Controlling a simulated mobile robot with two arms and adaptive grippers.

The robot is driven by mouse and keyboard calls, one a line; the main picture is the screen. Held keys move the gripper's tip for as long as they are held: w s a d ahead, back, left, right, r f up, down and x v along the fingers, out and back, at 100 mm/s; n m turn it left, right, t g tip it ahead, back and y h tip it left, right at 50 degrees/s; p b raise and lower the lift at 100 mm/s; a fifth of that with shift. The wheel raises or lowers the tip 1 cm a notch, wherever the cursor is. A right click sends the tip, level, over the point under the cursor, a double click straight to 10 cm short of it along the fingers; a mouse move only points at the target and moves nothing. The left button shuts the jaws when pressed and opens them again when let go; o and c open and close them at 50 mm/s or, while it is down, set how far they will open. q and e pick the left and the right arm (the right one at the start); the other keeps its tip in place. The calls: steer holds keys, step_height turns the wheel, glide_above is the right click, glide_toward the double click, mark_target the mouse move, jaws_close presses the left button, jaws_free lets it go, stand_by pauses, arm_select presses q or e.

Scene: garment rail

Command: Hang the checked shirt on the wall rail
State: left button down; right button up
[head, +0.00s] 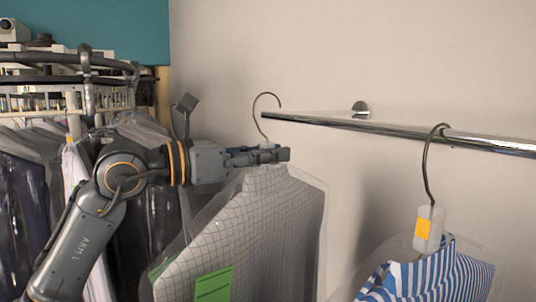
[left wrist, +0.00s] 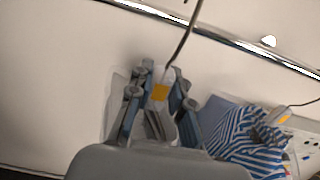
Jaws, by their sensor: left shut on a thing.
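The checked shirt (head: 245,225), white with a dark grid, hangs in clear plastic with a green tag (head: 214,284). My left gripper (head: 268,156) is shut on its hanger neck, just below the wire hook (head: 257,112). In the left wrist view the fingers (left wrist: 160,88) sit on both sides of the neck and its orange label (left wrist: 159,92). The chrome wall rail (head: 340,122) runs right from its free left end. The hook stands beside that end, its curve a little above rail height; I cannot tell whether it touches. My right gripper is not in view.
A blue-and-white striped shirt (head: 430,278) hangs on the rail at the right by its own hook (head: 428,165). A rail bracket (head: 360,108) is on the wall. A rack of bagged garments (head: 25,190) crowds the left. The rail between bracket and striped shirt is bare.

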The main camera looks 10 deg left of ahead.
mark_target(292, 188)
arm_select(q)
steer(key=shift+w+d+r, duration=0.1)
steer(key=shift+p+x, duration=0.5)
steer(key=shift+x, duration=1.85)
steer(key=shift+f+b, duration=1.25)
steer(key=shift+f, duration=0.2)
steer(key=c, duration=1.1)
jaws_free()
steer(key=shift+c, duration=0.2)
steer(key=v, duration=1.2)
steer(key=shift+o, duration=0.4)
